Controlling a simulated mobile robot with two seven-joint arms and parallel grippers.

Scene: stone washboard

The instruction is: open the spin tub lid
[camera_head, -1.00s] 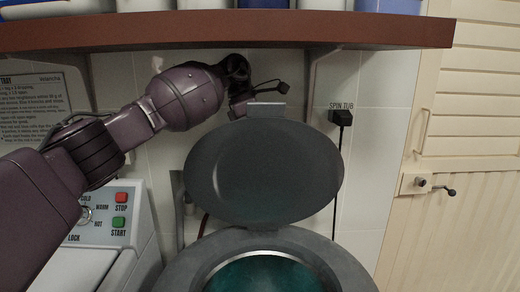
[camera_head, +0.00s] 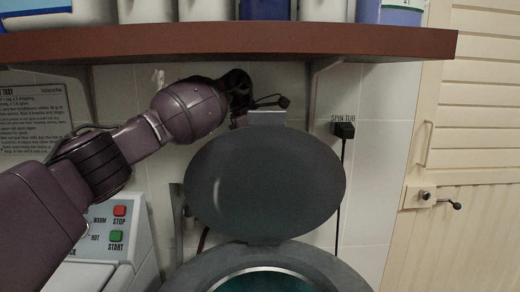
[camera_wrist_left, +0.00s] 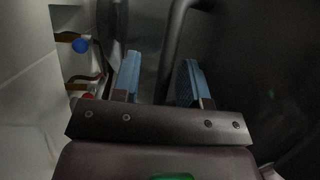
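The round dark grey spin tub lid (camera_head: 265,183) stands open, near upright, behind the tub opening, with a light grey tab (camera_head: 267,118) at its top edge. The spin tub (camera_head: 265,272) shows a metal-rimmed mouth with teal inside. My left arm comes in from the left, and my left gripper (camera_head: 262,102) is at the top edge of the lid, just behind the tab. In the left wrist view my left gripper (camera_wrist_left: 160,80) has its blue fingers apart, with dark grey surfaces beyond them. I see nothing clamped between them. My right gripper is out of view.
A brown shelf (camera_head: 230,42) with containers runs above the arm and lid. A control panel with red stop (camera_head: 119,210) and green start (camera_head: 116,236) buttons is at left. A black plug (camera_head: 343,130) hangs on the tiled wall, and a cream door (camera_head: 460,130) is at right.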

